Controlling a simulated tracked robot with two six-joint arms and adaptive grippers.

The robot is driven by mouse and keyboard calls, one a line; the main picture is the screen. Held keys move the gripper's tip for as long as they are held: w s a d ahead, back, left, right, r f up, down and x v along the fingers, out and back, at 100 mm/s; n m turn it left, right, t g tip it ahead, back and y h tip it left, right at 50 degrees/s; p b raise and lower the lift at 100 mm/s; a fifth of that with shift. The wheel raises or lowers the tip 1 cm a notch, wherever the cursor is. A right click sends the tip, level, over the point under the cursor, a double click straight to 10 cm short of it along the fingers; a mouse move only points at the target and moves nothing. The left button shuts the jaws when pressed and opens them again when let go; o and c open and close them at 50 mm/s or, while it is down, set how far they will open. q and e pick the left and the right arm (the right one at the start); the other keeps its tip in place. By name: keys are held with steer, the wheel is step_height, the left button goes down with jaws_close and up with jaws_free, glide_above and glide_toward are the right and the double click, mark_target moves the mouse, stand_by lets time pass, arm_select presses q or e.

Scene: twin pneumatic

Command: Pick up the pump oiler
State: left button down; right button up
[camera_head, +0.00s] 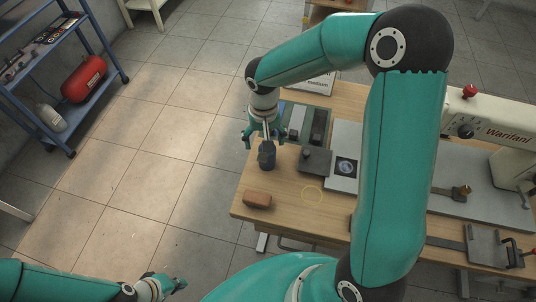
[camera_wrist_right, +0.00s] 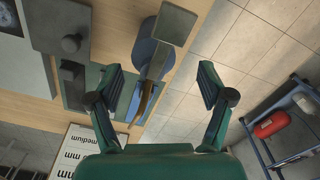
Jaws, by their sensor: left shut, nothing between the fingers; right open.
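The pump oiler (camera_head: 267,160) is a dark blue can standing near the left edge of the wooden table. In the right wrist view its rounded blue body (camera_wrist_right: 143,55) shows behind a grey flat part, with a thin brownish part running down between my fingers. My right gripper (camera_head: 265,136) is open above the oiler. In the wrist view the right fingers (camera_wrist_right: 160,88) stand apart on either side of it, with gaps and no clear contact. My left gripper (camera_head: 176,285) is shut and empty at lower left, away from the table.
A brown block (camera_head: 257,200) lies on the table in front of the oiler. A dark grey plate (camera_head: 316,161) with a knob lies to its right. A green tray with dark blocks is behind. A white machine (camera_head: 495,120) stands at right. A blue shelf (camera_head: 100,50) stands at upper left.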

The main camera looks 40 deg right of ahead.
steer(key=f, duration=0.2)
steer(key=f+p, duration=0.1)
steer(key=f, duration=0.1)
steer(key=shift+s+d+f, duration=0.1)
steer(key=shift+s+d, duration=0.1)
steer(key=shift+s, duration=0.2)
steer(key=shift+f, duration=0.35)
steer(key=shift+c, duration=0.4)
steer(key=c, duration=1.3)
steer(key=shift+r, duration=0.1)
steer(key=shift+c, duration=0.4)
steer(key=shift+r, duration=0.1)
